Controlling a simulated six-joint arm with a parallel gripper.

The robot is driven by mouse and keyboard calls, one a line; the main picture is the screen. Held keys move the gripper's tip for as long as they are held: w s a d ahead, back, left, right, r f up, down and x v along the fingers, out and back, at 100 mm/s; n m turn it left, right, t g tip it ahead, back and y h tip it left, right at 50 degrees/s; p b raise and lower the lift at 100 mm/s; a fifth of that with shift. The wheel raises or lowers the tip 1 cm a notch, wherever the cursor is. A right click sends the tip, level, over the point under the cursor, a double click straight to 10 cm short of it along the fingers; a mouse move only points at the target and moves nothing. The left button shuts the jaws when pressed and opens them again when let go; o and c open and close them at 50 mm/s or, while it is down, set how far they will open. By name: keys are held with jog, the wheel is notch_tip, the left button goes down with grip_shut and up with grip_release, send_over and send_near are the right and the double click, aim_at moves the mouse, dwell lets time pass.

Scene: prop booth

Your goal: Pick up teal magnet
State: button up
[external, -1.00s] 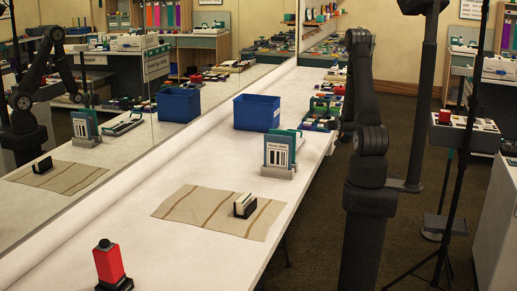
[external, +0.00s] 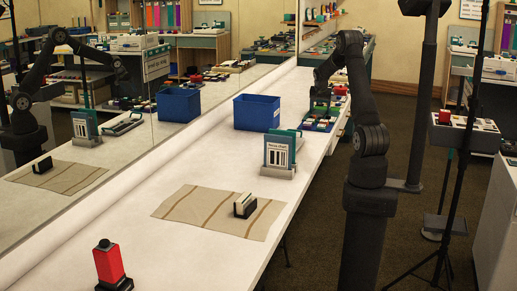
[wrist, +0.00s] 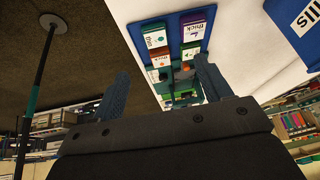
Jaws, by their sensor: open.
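I cannot pick out a teal magnet with certainty. Several small teal, green and white pieces lie in a blue tray (wrist: 200,28) in the wrist view. A teal-green piece (wrist: 182,97) is among them, partly hidden by my gripper, and its kind is unclear. In the external view this cluttered area (external: 318,122) is at the table's right edge, beyond the chart stand. My gripper (external: 320,101) hangs above that area. In the wrist view my gripper (wrist: 162,85) has its two fingers wide apart with nothing held between them.
A blue bin (external: 257,112) stands left of the tray area. A chart in a stand (external: 279,155) is nearer. A striped cloth (external: 195,208) bears a black holder (external: 244,206). A red block (external: 108,265) stands in front. A mirror runs along the left.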

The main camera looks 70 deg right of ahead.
aim_at(321, 126)
jog(key=shift+m+g+y, duration=0.4)
jog(key=shift+g, duration=0.1)
jog(key=x, duration=1)
jog(key=d+x, duration=0.1)
jog(key=x, duration=0.4)
jog(key=shift+w+r, duration=0.15)
jog(key=shift+r, duration=0.1)
jog(key=c, duration=1.1)
